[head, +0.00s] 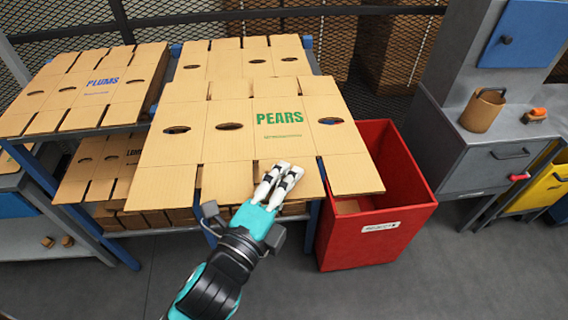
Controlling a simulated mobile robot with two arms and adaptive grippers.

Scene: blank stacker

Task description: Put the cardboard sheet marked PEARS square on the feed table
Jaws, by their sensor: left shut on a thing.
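The cardboard sheet marked PEARS (228,142) is a large, flat tan blank with green print, hand holes and slotted flaps. It lies over the middle rack, its right flaps reaching out over a red bin. My left gripper (282,177) is shut on its near edge, at a front flap right of the middle. The fingers cover part of that flap. I cannot tell how far the sheet is above what lies under it. My right gripper is not in view. I cannot make out the feed table for certain.
PLUMS blanks (88,88) lie on the left rack, with more blanks (95,170) below. Other blanks (243,62) lie behind the PEARS sheet. Front floor is clear.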

